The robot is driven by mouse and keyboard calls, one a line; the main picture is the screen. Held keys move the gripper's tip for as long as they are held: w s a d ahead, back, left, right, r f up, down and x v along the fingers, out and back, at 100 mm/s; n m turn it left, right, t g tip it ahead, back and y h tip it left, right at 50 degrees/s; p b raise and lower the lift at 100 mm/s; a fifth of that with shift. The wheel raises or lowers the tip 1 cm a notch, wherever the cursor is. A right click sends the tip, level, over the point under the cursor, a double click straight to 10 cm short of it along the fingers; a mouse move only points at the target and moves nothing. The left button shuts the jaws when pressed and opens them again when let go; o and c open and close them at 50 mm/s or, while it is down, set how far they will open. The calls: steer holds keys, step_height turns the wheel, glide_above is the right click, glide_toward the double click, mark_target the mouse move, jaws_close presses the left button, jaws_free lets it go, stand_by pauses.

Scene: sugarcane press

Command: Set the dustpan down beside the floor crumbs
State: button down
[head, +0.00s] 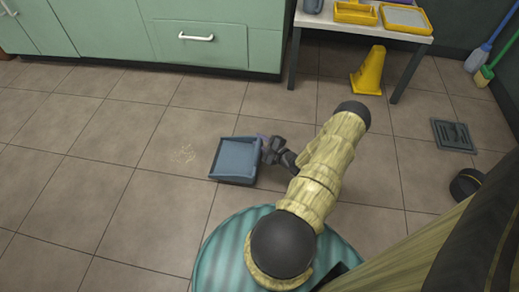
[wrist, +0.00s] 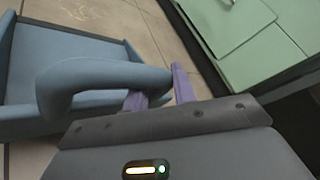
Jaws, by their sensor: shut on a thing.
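The blue-grey dustpan (head: 235,160) is at or just above the tiled floor in the head view; I cannot tell whether it touches. Its pan is to the left and its handle side to the right. The floor crumbs (head: 183,154) are a small pale patch just left of the dustpan, apart from it. My gripper (head: 268,148) is at the dustpan's right side. In the wrist view, the purple fingers of my gripper (wrist: 160,92) are shut on the looped handle of the dustpan (wrist: 85,80). The crumbs (wrist: 75,8) also show at the top there.
Green cabinets (head: 140,35) line the back. A small table (head: 362,22) with yellow trays stands at the back right, with a yellow wet-floor cone (head: 369,72) by it. A floor drain (head: 453,135) lies at the right. The floor left of the crumbs is clear.

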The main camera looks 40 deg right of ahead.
steer(key=shift+r, duration=0.1)
steer(key=shift+f+b, duration=1.2)
steer(key=shift+f, duration=0.7)
steer(key=shift+f, duration=0.15)
steer(key=c, duration=1.1)
jaws_free()
steer(key=shift+c, duration=0.2)
